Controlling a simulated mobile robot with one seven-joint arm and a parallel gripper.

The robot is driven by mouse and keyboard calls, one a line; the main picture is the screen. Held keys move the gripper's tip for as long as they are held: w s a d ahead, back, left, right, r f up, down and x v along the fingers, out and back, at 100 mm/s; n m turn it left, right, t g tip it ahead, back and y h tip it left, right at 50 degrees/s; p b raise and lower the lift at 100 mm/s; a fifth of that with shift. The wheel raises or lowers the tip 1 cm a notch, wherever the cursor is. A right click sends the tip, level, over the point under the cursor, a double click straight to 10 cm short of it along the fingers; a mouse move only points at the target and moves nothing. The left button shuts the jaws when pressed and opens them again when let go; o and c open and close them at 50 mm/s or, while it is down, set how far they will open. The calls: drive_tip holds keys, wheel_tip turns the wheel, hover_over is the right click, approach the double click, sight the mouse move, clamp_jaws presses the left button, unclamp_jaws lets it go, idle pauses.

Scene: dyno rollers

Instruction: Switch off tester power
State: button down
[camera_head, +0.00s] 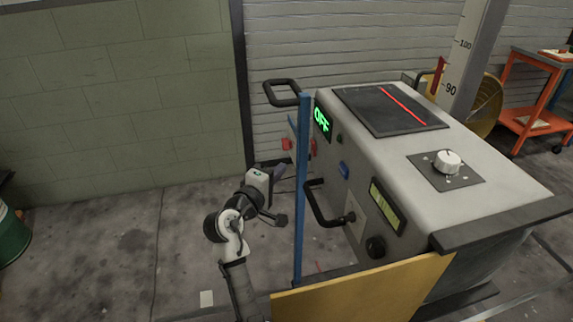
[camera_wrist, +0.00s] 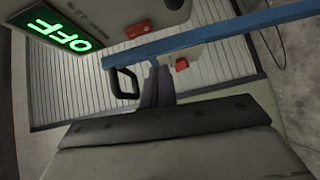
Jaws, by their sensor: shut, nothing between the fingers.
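The tester is a grey console (camera_head: 490,200) with a green display (camera_head: 323,119) that reads OFF. The display also shows, upside down, at the upper left of the wrist view (camera_wrist: 62,28). A red part (camera_head: 286,144) shows left of a blue post, and another (camera_head: 313,147) shows right of it. The wrist view shows one red part (camera_wrist: 181,63) just beyond my fingertips and another (camera_wrist: 134,30) further up. My gripper (camera_head: 281,170) is shut and empty, left of the post. In the wrist view its fingers (camera_wrist: 157,75) point toward the blue bar; I cannot tell whether they touch anything.
The blue post (camera_head: 301,215) stands close to my gripper and crosses the wrist view as a bar (camera_wrist: 220,33). Black handles (camera_head: 282,92) stick out from the console. A yellow panel (camera_head: 365,292) stands in front.

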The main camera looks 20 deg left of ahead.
drive_tip(key=shift+f+b+v, duration=0.15)
drive_tip(key=shift+v, duration=1)
drive_tip(key=shift+f+b+v, duration=0.15)
drive_tip(key=shift+v, duration=1)
